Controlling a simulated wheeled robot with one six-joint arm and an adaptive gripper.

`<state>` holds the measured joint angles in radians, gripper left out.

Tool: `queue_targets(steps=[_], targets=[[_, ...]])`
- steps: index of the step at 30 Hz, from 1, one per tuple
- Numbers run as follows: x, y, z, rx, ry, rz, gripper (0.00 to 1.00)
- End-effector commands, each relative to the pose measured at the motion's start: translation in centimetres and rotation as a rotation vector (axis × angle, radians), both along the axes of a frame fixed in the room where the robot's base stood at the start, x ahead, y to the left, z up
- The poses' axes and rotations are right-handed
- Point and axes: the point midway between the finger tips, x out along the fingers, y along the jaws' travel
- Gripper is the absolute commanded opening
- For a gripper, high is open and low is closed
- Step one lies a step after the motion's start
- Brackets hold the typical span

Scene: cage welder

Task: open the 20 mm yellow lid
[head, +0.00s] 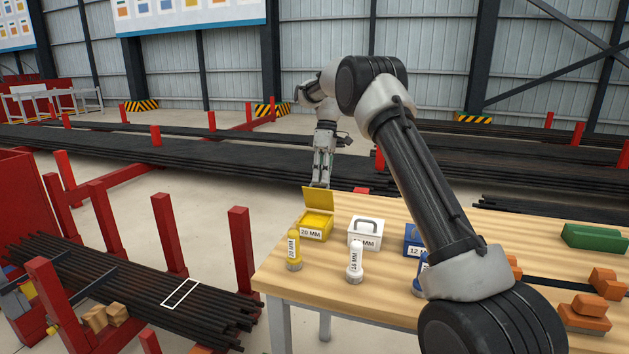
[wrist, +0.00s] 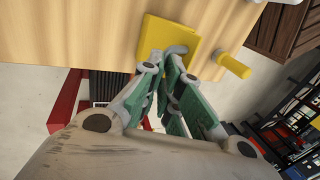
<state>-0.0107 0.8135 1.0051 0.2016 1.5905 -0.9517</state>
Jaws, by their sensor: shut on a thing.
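The yellow 20 mm box (head: 315,228) stands near the table's left back edge. Its yellow lid (head: 321,202) is raised and stands steeply at the back of the box, so the yellow inside shows. My gripper (head: 320,184) reaches down behind the lid's top edge. In the wrist view, the green-padded fingers (wrist: 173,62) close at a grey handle on the yellow lid (wrist: 160,38). The fingertips partly hide the grip. A yellow 20 mm cylinder (head: 294,250) stands in front of the box and also shows in the wrist view (wrist: 234,66).
A white box (head: 364,234) with a closed lid and handle stands right of the yellow one, with a white cylinder (head: 355,262) in front. A blue 12 mm box (head: 414,240) is partly hidden by my arm. Orange blocks (head: 590,305) and a green block (head: 594,237) lie right.

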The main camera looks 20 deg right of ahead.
Motion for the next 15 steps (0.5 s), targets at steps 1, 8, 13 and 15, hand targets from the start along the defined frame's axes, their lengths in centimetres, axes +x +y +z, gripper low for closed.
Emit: queue_targets(steps=[1,8,13,15], targets=[[0.1,-0.3,-1.5,0.0,0.018,-0.003,0.0],[1.1,-1.1,-1.8,0.002,0.022,-0.003,0.0],[1.6,-1.5,-2.0,0.002,0.021,-0.001,0.0],[1.7,-1.6,-2.1,0.001,0.02,-0.001,0.0]])
